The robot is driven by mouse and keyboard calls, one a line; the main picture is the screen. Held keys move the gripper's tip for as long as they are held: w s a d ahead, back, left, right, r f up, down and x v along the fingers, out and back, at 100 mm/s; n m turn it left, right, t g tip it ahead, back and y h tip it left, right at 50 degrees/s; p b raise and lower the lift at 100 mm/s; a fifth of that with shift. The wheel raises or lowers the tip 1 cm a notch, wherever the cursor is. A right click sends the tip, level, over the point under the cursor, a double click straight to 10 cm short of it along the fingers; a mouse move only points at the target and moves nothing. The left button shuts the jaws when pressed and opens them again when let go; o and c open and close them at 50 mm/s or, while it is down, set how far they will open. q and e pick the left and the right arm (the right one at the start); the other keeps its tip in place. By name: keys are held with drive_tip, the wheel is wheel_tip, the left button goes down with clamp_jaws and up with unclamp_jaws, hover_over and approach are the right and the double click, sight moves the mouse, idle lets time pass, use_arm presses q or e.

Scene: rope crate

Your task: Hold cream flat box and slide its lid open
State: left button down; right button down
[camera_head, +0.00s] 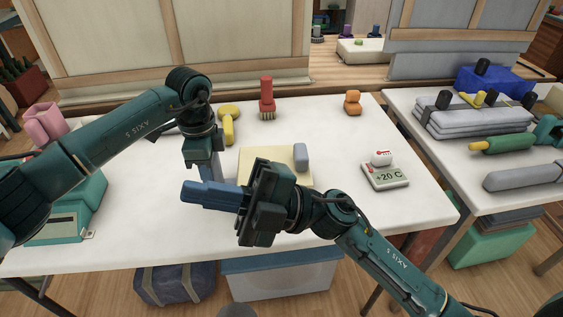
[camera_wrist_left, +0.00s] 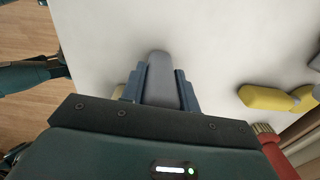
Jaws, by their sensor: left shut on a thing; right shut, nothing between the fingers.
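The cream flat box (camera_head: 260,158) lies on the white table, with a grey upright block (camera_head: 301,156) at its right end. My right gripper covers its near side. My left gripper (camera_head: 208,172) points down at the box's left. In the left wrist view it is shut on a grey rounded piece (camera_wrist_left: 162,82); small cream patches show beside the fingers. Whether this piece joins the box is hidden. My right gripper (camera_head: 190,191) is shut and empty, its blue fingers pointing left in front of the left gripper; I cannot tell if they touch anything.
Behind stand a yellow object (camera_head: 228,125), a red brush (camera_head: 266,98) and an orange figure (camera_head: 352,102). A +20 C display (camera_head: 386,176) is at right. A pink mug (camera_head: 46,124) and teal device (camera_head: 65,215) are at left. The table's front right is clear.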

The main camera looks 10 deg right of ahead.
wheel_tip(320, 180, down, 2)
drive_tip(key=a+n+g+h, duration=0.2)
drive_tip(key=n+g+h, duration=0.2)
drive_tip(key=n, duration=0.1)
drive_tip(key=m+t+h, duration=0.1)
drive_tip(key=t+h, duration=0.6)
drive_tip(key=h, duration=1)
approach(286, 157)
drive_tip(key=f, duration=0.2)
drive_tip(key=a+f, duration=0.1)
drive_tip(key=f, duration=0.1)
drive_tip(key=a+f, duration=0.1)
drive_tip(key=f, duration=0.1)
drive_tip(key=shift+s+f, duration=0.1)
drive_tip(key=shift+f, duration=0.5)
